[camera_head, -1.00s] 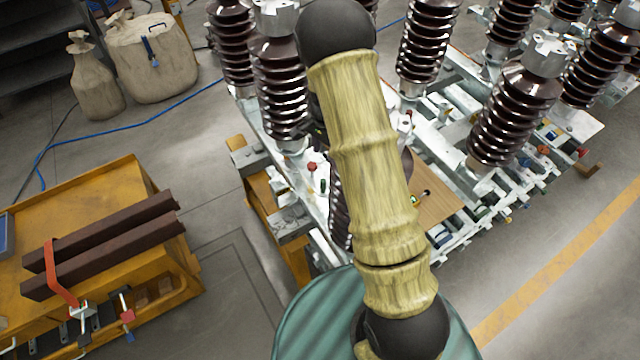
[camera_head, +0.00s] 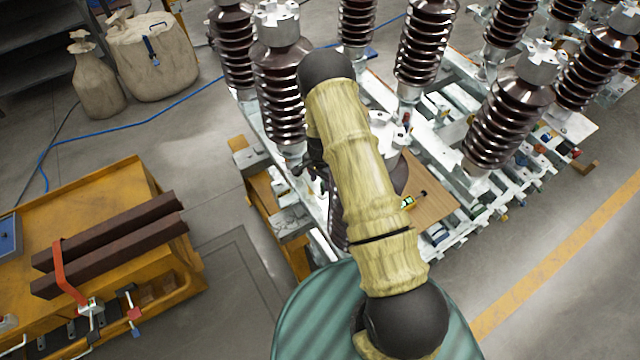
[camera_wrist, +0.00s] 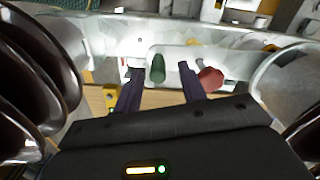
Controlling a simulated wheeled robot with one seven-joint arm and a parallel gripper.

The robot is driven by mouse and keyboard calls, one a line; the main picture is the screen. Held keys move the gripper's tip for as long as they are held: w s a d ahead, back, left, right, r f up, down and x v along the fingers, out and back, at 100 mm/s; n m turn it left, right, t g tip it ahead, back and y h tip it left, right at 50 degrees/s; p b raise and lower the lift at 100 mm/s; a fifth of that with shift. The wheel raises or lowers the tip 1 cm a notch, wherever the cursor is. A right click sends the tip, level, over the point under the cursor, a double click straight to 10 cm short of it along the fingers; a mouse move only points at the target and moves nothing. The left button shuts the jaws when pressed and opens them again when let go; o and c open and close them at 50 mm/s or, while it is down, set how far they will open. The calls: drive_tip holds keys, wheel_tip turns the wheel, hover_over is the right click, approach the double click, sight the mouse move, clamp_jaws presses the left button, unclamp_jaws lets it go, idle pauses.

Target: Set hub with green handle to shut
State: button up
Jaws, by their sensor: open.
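In the wrist view the green handle (camera_wrist: 157,68) is a short rounded grip standing in front of a pale metal rail (camera_wrist: 235,52). My gripper (camera_wrist: 160,75) is open, with one dark finger to the left of the green handle and one to its right. I cannot tell how deep the handle lies between the fingers, and no contact shows. A red handle (camera_wrist: 210,78) is just right of the right finger. The hub body behind the green handle is partly visible, and its setting cannot be read. In the head view my arm hides the green handle.
Ribbed dark insulators (camera_head: 278,95) stand close on both sides of my gripper; they also edge the wrist view (camera_wrist: 30,75). A wooden board (camera_head: 430,195) lies on the frame. An orange cart (camera_head: 100,235) with brown bars is at left. The floor between is clear.

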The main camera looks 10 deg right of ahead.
sight(323, 184)
drive_tip(key=f, duration=0.1)
drive_tip(key=f+p, duration=0.1)
drive_tip(key=f, duration=0.1)
drive_tip(key=shift+s+d, duration=0.1)
drive_tip(key=shift+d, duration=0.3)
drive_tip(key=shift+f, duration=0.25)
drive_tip(key=shift+a+f, duration=0.15)
clamp_jaws()
